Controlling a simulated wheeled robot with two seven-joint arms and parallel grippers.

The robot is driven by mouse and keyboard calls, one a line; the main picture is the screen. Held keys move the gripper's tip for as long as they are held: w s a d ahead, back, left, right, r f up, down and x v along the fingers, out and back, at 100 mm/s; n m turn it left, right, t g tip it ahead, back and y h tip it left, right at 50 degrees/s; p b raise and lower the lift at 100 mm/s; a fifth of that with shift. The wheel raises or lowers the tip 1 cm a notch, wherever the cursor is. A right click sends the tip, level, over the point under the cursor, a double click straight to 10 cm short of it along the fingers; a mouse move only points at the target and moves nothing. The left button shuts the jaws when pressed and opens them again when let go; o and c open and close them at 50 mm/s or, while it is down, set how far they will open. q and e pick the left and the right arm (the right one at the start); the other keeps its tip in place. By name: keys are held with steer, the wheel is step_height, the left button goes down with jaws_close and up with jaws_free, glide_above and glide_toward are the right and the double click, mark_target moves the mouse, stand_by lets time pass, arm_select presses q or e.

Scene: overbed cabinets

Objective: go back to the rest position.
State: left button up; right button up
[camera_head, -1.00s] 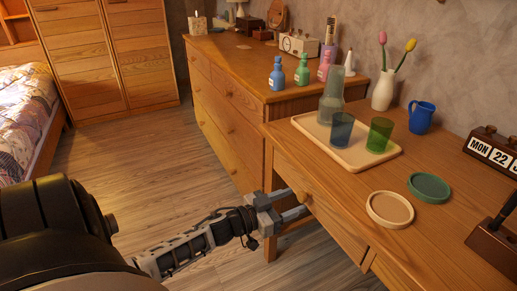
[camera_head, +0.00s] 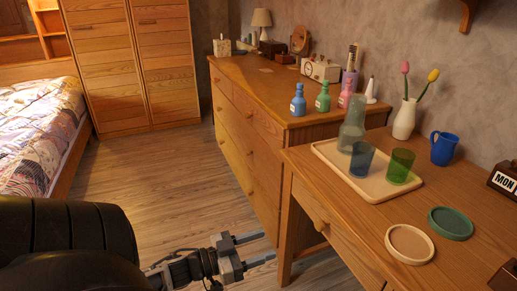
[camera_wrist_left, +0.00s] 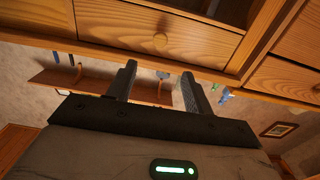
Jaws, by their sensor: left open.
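My left gripper (camera_head: 256,248) is at the bottom middle of the head view, in front of the dresser and left of the desk. Its two fingers are apart with nothing between them, and it touches nothing that I can see. In the left wrist view the two fingers (camera_wrist_left: 160,85) also stand apart and empty. A wooden drawer front with a round knob (camera_wrist_left: 160,40) lies beyond them. My right gripper is in neither view.
The desk (camera_head: 340,215) at right holds a tray (camera_head: 372,187) with a carafe and two glasses, two coasters, a blue mug (camera_head: 444,148) and a tulip vase. The dresser (camera_head: 262,85) holds bottles. Bed (camera_head: 35,130) at left; open floor (camera_head: 165,185) between.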

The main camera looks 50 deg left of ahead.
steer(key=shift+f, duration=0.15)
arm_select(q)
steer(key=s+d+r+g+p, duration=0.1)
steer(key=d+r+g+p, duration=0.1)
steer(key=d+p, duration=0.2)
steer(key=s+d+r+n+g+y+p, duration=0.1)
steer(key=s+d+r+g+p, duration=0.1)
steer(key=d, duration=0.9)
steer(key=s+d+r+g+y+p, duration=0.1)
steer(key=d+r+g+p, duration=0.1)
steer(key=d+p, duration=0.3)
steer(key=d+r, duration=0.1)
steer(key=d, duration=0.2)
steer(key=shift+s+d+r+g+p, duration=0.2)
steer(key=shift+s+g+p, duration=0.05)
steer(key=shift+g+p, duration=0.05)
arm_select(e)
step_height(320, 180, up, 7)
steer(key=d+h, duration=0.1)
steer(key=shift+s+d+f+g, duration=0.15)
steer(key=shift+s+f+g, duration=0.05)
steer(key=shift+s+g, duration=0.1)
